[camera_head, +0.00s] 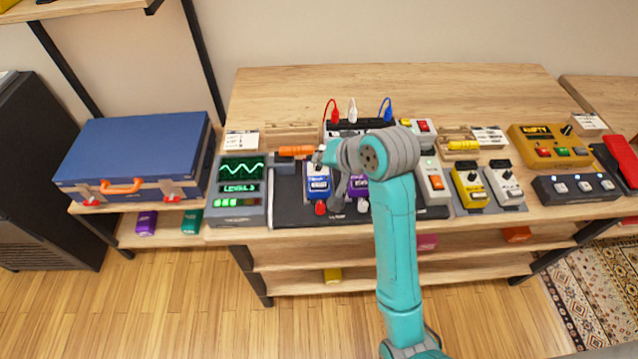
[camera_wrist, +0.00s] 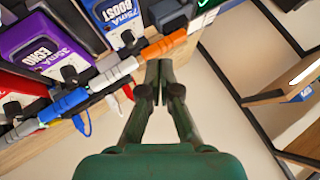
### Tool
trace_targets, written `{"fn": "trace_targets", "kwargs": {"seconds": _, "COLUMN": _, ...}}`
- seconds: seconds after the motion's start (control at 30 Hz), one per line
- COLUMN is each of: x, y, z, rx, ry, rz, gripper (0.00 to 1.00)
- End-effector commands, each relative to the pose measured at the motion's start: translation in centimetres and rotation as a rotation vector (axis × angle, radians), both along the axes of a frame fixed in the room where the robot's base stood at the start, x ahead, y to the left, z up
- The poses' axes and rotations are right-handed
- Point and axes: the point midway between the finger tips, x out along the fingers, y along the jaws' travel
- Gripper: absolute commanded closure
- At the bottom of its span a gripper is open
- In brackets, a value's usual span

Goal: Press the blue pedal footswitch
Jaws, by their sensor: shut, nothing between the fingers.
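The blue pedal (camera_head: 317,184) stands on the dark board near the front of the bench, left of my forearm. It has a white label and a red part at its front end. In the wrist view the blue pedal (camera_wrist: 122,14), marked BOOST, is at the top, partly cut off by the frame edge. Its footswitch cannot be made out clearly. My gripper (camera_head: 319,158) is shut and empty, near the back end of the blue pedal. In the wrist view the closed fingertips (camera_wrist: 159,66) lie just below an orange plug section (camera_wrist: 165,45).
A grey box with a green wave screen (camera_head: 240,170) is left. Yellow (camera_head: 470,187) and white (camera_head: 504,185) pedals stand right. Bare bench top (camera_head: 400,88) lies behind.

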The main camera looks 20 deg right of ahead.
Motion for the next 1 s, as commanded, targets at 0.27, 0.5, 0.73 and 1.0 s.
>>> {"fn": "trace_targets", "kwargs": {"seconds": 0.27, "x": -0.1, "y": 0.0, "z": -3.6, "rx": 0.001, "ry": 0.002, "rz": 0.000, "gripper": 1.00}}
{"fn": "trace_targets", "kwargs": {"seconds": 0.5, "x": 0.0, "y": 0.0, "z": -5.6, "rx": 0.001, "ry": 0.002, "rz": 0.000, "gripper": 1.00}}
{"fn": "trace_targets", "kwargs": {"seconds": 0.73, "x": 0.0, "y": 0.0, "z": -6.2, "rx": 0.001, "ry": 0.000, "rz": -0.001, "gripper": 1.00}}
{"fn": "trace_targets", "kwargs": {"seconds": 1.0, "x": 0.0, "y": 0.0, "z": -6.1, "rx": 0.000, "ry": 0.000, "rz": 0.000, "gripper": 1.00}}
